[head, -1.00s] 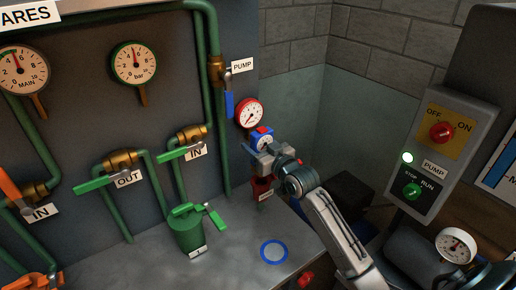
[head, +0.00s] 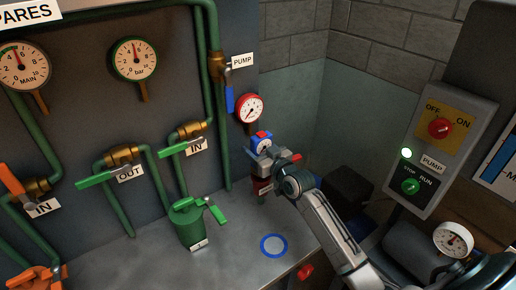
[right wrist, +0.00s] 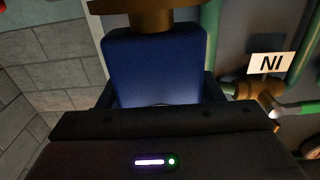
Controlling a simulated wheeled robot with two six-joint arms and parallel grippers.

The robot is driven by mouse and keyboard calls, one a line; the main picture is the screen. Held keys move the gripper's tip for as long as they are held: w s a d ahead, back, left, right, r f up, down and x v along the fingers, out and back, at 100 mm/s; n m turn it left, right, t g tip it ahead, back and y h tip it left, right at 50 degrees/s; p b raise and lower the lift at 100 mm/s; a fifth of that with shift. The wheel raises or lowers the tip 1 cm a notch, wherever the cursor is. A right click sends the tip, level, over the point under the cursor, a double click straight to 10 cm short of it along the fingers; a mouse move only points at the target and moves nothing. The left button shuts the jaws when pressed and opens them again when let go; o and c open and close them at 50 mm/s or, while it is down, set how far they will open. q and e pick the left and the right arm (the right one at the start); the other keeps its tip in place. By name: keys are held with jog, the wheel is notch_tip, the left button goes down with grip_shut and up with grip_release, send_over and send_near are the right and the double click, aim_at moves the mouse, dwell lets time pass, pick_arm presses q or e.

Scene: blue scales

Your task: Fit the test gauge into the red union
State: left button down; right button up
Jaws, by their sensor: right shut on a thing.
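My left gripper is not in view.
A green pot (head: 193,225) stands left on the bench. The bench around the blue ring (head: 273,246) is clear. The pump switch box (head: 440,150) is at right.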

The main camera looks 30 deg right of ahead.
jog(key=shift+f, duration=0.25)
jog(key=o, duration=1.6)
jog(key=shift+c, duration=0.2)
jog(key=shift+r, duration=0.1)
jog(key=shift+r, duration=0.25)
jog(key=shift+r+p, duration=0.4)
jog(key=shift+p, duration=0.25)
jog(key=s+d, duration=0.1)
jog(key=s, duration=1.1)
jog(key=shift+d+b, duration=0.3)
jog(key=shift+b, duration=0.15)
jog(key=shift+f, duration=0.15)
